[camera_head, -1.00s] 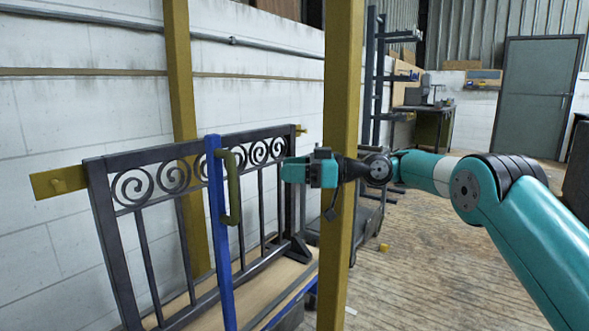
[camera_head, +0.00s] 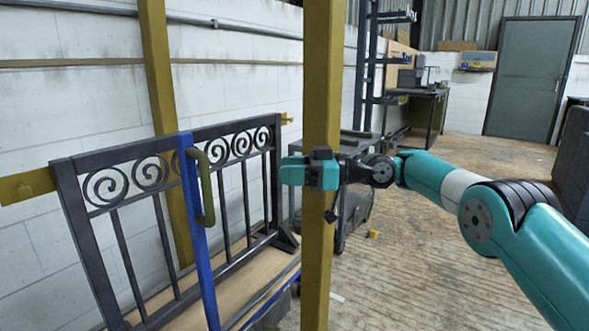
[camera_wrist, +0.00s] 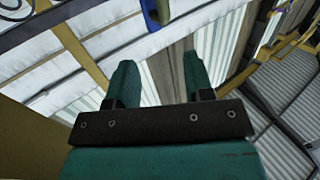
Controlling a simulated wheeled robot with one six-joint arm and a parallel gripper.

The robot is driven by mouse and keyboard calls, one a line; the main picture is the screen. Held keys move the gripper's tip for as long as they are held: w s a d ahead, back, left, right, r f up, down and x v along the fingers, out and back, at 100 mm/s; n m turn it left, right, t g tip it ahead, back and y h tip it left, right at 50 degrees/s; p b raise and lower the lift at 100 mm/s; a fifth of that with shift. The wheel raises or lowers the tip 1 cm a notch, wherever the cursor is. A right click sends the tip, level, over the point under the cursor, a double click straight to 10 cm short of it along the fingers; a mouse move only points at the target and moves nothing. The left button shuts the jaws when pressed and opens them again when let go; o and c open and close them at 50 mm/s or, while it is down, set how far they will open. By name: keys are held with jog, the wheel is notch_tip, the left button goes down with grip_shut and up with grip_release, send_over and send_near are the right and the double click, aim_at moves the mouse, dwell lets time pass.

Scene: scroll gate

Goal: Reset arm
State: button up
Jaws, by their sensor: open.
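My gripper (camera_head: 287,172) is at the end of my teal arm, which reaches in from the right in the head view. In the wrist view its two teal fingers (camera_wrist: 160,88) stand apart with nothing between them. The dark scroll gate (camera_head: 130,180) stands to the left of my gripper, with a blue upright bar (camera_head: 197,240) and an olive handle (camera_head: 205,190) on it. My gripper is apart from the handle, to its right. A blue piece (camera_wrist: 155,15) also shows at the top of the wrist view.
A yellow post (camera_head: 320,90) stands right beside my gripper and overlaps it in the head view. Another yellow post (camera_head: 157,80) stands behind the gate. A dark cart (camera_head: 355,205) is behind my arm. The wooden floor (camera_head: 420,270) is open on the right.

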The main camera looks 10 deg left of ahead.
jog(key=s+d+r+m+t+h, duration=0.45)
jog(key=s+d+m+h, duration=0.25)
jog(key=s, duration=0.2)
jog(key=s+d+f+m+g+h, duration=0.1)
jog(key=s+d+f+m+h, duration=0.15)
jog(key=s+d, duration=0.5)
jog(key=s+d+f+m+h, duration=0.15)
jog(key=s+d+f, duration=0.25)
jog(key=s, duration=0.6)
jog(key=s+d+f+m+g+h, duration=0.1)
jog(key=s+d+f+h, duration=0.15)
jog(key=s+d, duration=0.45)
notch_tip(320, 180, up, 24)
jog(key=s+a+p, duration=0.1)
jog(key=s+p, duration=0.1)
jog(key=p, duration=2.2)
jog(key=shift+f+m, duration=0.25)
jog(key=shift+m, duration=0.05)
jog(key=shift+c, duration=0.5)
